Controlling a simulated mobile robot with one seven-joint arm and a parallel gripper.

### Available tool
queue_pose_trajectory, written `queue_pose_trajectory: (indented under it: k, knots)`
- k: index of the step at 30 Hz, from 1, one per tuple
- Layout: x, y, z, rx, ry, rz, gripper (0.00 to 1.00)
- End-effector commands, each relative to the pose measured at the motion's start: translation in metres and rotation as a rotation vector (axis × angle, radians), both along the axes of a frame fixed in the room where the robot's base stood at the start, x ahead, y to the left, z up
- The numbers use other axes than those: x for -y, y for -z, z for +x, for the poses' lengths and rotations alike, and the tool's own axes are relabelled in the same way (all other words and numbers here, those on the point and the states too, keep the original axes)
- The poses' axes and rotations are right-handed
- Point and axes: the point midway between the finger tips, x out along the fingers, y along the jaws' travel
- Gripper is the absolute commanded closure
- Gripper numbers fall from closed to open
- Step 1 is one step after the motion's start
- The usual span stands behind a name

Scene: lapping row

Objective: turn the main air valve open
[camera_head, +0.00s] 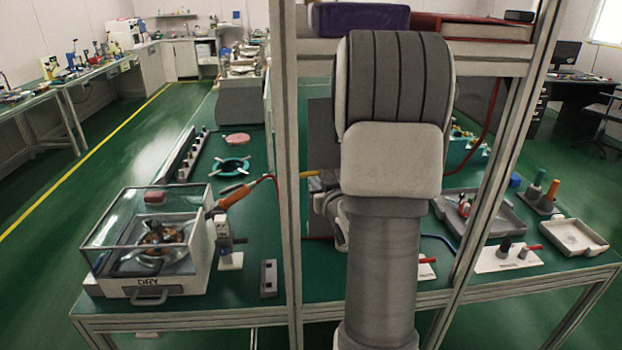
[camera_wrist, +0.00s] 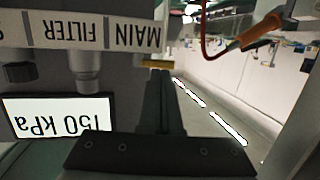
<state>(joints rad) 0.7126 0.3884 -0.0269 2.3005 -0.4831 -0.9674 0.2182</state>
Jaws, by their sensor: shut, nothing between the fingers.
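In the wrist view, which is upside down, a grey panel carries a label strip (camera_wrist: 90,32) reading MAIN and FILTER. A short yellow bar (camera_wrist: 158,64), apparently the main air valve's lever, shows beside the MAIN label. My gripper (camera_wrist: 160,74) is shut and empty, with its dark fingertips close to the yellow bar. I cannot tell whether they touch. In the head view a bit of yellow (camera_head: 311,173) shows left of my arm, which hides most of the panel and my gripper's fingertips.
A white display (camera_wrist: 58,113) reads 150 kPa. An orange tool (camera_wrist: 257,30) with a red hose is nearby. Frame posts (camera_head: 287,150) flank my arm. A clear-lidded box marked DRY (camera_head: 147,290) stands on the left of the green bench. Trays (camera_head: 572,237) lie on the right.

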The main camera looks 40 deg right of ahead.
Motion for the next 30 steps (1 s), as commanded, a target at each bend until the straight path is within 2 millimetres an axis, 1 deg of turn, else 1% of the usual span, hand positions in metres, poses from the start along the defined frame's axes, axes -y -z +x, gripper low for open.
queue_pose_trajectory:
  k: [1, 3, 6, 11, 22, 30]
  knots:
    - [0.002, 0.002, 0.008, -0.001, -0.001, 0.0, 1.0]
    - [0.005, 0.003, 0.015, 0.0, -0.001, -0.001, 1.0]
    - [0.008, 0.005, 0.023, 0.0, 0.0, -0.001, 1.0]
    - [0.01, 0.005, 0.027, 0.0, 0.0, -0.001, 1.0]
    - [0.01, 0.007, 0.029, 0.0, 0.0, -0.001, 1.0]
    - [0.01, 0.01, 0.044, 0.002, -0.002, -0.002, 1.0]
